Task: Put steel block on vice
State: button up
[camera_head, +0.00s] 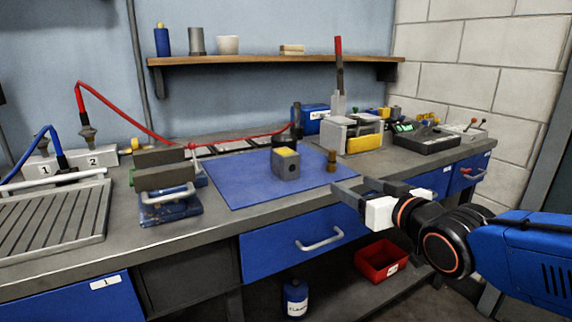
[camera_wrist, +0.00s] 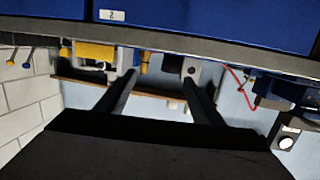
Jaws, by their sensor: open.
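The steel block (camera_head: 286,165) is a grey cube with a yellow top and a dark round hole in its front. It sits on the blue mat on the bench. In the wrist view the block (camera_wrist: 192,70) shows near the tip of one finger. The vice (camera_head: 167,192), with grey jaws and a blue base, stands on the bench left of the mat. Nothing shows between its jaws. My gripper (camera_head: 347,194) is open and empty, in front of the bench edge and right of the block, apart from it. Its two fingers (camera_wrist: 157,82) also show in the wrist view.
The blue mat (camera_head: 235,180) has free room left of the block. A small brass piece (camera_head: 331,161) stands right of the block. A lever press (camera_head: 340,130) stands behind. A red hose (camera_head: 115,105) runs along the back. A slotted grey tray (camera_head: 50,225) lies left of the vice.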

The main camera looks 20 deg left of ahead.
jog(key=s+a+r+n+y, duration=0.2)
jog(key=a+r+y, duration=0.1)
jog(key=a, duration=0.5)
send_near(285, 151)
jog(key=shift+g, duration=0.3)
jog(key=x, duration=0.4)
jog(key=shift+w+a+r, duration=0.25)
jog(key=shift+x, duration=2.6)
jog(key=shift+d+f, duration=0.1)
jog(key=shift+f, duration=0.05)
grip_shut()
